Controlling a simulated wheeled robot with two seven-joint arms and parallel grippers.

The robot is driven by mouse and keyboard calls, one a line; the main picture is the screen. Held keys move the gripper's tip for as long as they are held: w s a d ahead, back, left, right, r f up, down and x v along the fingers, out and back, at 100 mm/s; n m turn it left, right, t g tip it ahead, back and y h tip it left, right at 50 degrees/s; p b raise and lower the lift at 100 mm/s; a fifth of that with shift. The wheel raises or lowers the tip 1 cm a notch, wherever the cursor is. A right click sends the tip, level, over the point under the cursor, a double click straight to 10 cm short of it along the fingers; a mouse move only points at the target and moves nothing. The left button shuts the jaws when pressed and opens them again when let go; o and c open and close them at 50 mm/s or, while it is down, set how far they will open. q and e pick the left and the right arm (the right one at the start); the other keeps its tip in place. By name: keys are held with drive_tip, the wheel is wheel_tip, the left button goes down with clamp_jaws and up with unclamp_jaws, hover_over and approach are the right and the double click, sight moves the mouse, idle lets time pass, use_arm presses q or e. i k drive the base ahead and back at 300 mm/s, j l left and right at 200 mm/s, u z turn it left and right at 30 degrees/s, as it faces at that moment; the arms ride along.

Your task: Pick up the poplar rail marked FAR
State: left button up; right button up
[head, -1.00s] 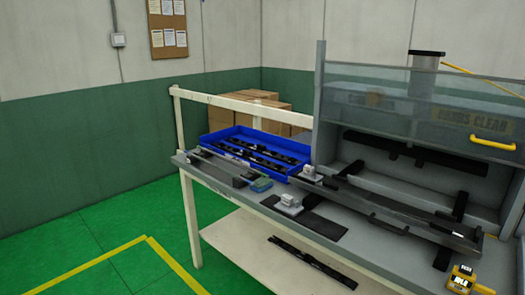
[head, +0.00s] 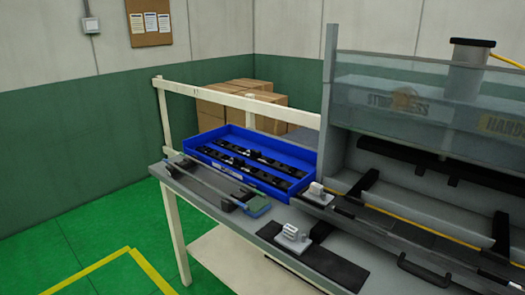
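No marking FAR can be read in the head view, so I cannot tell which piece is the poplar rail. Several dark rails (head: 262,160) lie lengthwise in the blue tray (head: 208,158) at the back of the bench. A long thin grey bar (head: 212,180) lies along the bench's left front side, with dark blocks near it. Neither of my grippers is in view.
The grey bench (head: 265,228) carries two grey clamp-like blocks (head: 292,237), a blue-green block (head: 257,206) and a black mat (head: 335,268). A grey machine with a clear shield (head: 400,110) fills the right. Cartons (head: 235,110) stand behind. Green floor (head: 60,240) is free at left.

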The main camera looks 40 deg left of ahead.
sight(255, 155)
drive_tip(key=i+j+z, duration=0.15)
drive_tip(key=j, duration=0.85)
drive_tip(key=j+z, duration=0.15)
drive_tip(key=j, duration=0.9)
drive_tip(key=k+j+z, duration=0.1)
drive_tip(key=j, duration=0.35)
drive_tip(key=k+j, duration=0.15)
drive_tip(key=j, duration=0.25)
drive_tip(key=k+j+z, duration=0.15)
drive_tip(key=j, duration=0.3)
drive_tip(key=k+j, duration=0.2)
drive_tip(key=k, duration=0.15)
drive_tip(key=k+j+z, duration=0.1)
drive_tip(key=k, duration=0.25)
drive_tip(key=j, duration=0.1)
